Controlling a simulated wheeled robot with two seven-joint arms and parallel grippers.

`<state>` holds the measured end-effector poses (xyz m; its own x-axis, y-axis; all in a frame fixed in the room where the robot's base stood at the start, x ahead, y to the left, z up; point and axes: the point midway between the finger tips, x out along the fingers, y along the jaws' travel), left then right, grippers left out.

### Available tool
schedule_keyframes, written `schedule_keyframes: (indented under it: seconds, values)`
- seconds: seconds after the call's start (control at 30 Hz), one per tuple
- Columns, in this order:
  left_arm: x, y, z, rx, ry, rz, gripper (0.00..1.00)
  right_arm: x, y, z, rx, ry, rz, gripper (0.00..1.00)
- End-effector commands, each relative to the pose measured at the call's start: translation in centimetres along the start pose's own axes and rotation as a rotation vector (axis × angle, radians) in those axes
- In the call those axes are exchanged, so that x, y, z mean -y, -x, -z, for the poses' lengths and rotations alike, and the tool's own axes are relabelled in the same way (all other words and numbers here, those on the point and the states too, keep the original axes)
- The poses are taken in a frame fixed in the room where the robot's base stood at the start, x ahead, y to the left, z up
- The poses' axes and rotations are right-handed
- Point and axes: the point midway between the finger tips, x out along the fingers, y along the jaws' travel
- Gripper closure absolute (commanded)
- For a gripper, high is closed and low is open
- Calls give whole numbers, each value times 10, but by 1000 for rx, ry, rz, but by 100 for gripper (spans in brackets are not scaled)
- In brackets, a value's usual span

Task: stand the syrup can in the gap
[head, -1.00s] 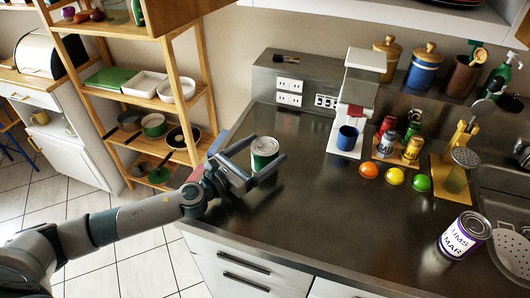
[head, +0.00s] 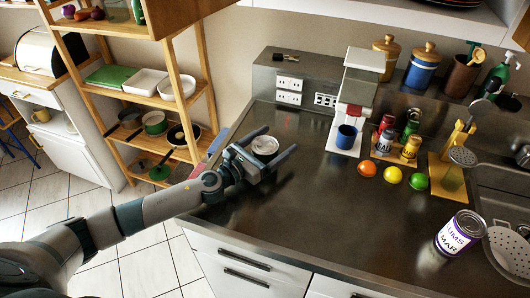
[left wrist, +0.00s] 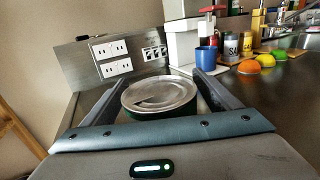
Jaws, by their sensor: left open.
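A green can with a pale metal lid (head: 264,146) stands upright on the dark counter near its left end; its label is hidden, so I cannot read whether it is the syrup can. In the left wrist view its lid and green side (left wrist: 160,97) show between the fingers. My left gripper (head: 282,138) is open, with one finger on each side of the can; I see no clear grip. A group of small cans and jars (head: 410,150) stands by the white machine. I cannot make out a definite gap. My right gripper is not in view.
A blue mug (head: 346,137) sits on the white machine's base (head: 345,152). An orange (head: 367,168), a lemon (head: 392,175) and a green fruit (head: 418,181) lie in front of the jars. A purple-white tin (head: 460,233) stands near the sink. The middle counter is clear.

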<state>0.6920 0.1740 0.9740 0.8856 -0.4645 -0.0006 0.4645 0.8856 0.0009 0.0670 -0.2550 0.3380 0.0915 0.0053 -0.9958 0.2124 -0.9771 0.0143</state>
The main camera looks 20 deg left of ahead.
Motion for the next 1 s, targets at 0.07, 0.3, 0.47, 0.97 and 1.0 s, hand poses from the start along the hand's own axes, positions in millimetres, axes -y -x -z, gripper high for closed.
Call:
schedule_keyframes:
  seconds: [0.07, 0.3, 0.47, 0.97, 1.0]
  values:
    - [0, 0, 0, 0, 0, 0, 17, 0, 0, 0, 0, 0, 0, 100]
    - [0, 0, 0, 0, 1, 0, 17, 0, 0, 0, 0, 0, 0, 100]
    - [0, 0, 0, 0, 1, 0, 29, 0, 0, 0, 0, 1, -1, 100]
    - [0, 0, -3, 2, 0, 0, 83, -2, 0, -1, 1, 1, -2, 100]
    - [0, 0, -4, 3, 0, 0, 83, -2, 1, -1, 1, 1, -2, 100]
